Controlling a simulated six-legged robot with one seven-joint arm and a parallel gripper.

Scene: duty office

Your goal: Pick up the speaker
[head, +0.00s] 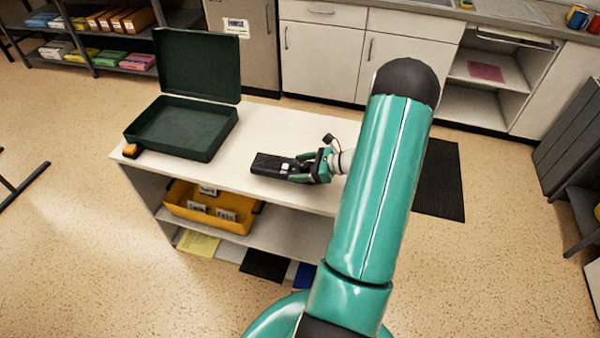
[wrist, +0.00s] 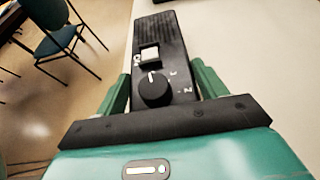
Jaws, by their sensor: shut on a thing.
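The speaker is a black oblong box (head: 267,164) over the white table top, near its front edge in the head view. In the wrist view the speaker (wrist: 165,42) shows a light square switch, a round black knob with white marks and a slotted far end. My gripper (head: 301,170) is shut on the speaker, with its green fingers (wrist: 160,88) along both sides of the box. The near end of the speaker is hidden by my gripper. I cannot tell whether the speaker touches the table or is slightly above it.
An open dark green case (head: 180,128) stands on the table's left part, lid up. A small orange and black object (head: 132,151) is at the left corner. A yellow bin (head: 180,205) sits on the shelf below. The white table top (head: 262,128) is clear behind the speaker.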

